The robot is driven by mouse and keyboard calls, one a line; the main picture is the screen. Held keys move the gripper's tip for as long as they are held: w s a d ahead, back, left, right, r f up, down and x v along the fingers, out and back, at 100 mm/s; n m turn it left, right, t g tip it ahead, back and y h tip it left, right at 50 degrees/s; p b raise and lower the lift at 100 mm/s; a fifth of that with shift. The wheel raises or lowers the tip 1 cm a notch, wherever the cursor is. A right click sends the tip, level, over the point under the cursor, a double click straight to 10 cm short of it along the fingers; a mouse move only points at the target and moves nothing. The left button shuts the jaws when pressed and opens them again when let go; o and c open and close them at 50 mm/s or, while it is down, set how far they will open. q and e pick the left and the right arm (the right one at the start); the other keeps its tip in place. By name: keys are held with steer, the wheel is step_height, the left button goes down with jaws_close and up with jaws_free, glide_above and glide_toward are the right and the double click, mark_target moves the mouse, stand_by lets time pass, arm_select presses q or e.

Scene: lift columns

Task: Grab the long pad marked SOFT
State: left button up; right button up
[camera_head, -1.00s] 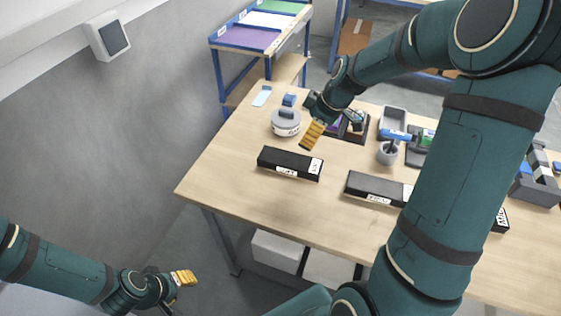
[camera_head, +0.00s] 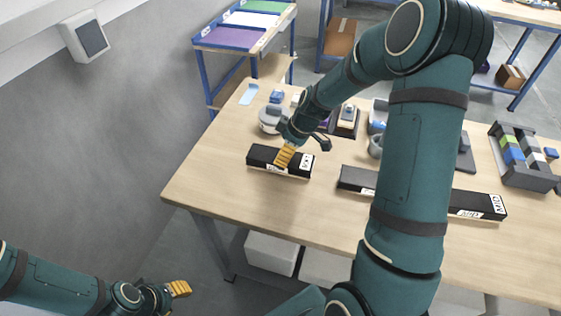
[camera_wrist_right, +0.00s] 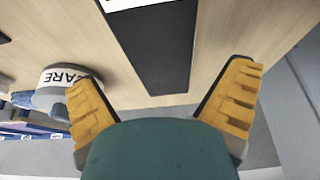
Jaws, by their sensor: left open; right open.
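A long black pad (camera_head: 262,154) lies at the table's left front, with white labels on its end and front; their lettering is too small to read surely. My right gripper (camera_head: 285,154) is over this pad, and its yellow fingers hide part of it. In the right wrist view the pad (camera_wrist_right: 160,50) runs between the open fingers of the right gripper (camera_wrist_right: 165,75), with no finger visibly touching it. A second black pad (camera_head: 350,178) lies to the right, partly behind my arm. A pad marked MID (camera_head: 480,203) lies farther right. My left gripper (camera_head: 178,289) is open and empty, off the table.
A grey round object (camera_head: 268,121) stands just behind the left pad; its label ends in WARE in the wrist view (camera_wrist_right: 58,92). A grey tray with coloured blocks (camera_head: 540,180) is at the right. The wooden table (camera_head: 230,205) is bare in front of the pads.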

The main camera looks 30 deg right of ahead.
steer(key=x, duration=0.4)
steer(key=shift+s+f, duration=0.1)
steer(key=shift+f, duration=0.25)
steer(key=shift+r, duration=0.1)
steer(key=c, duration=1.2)
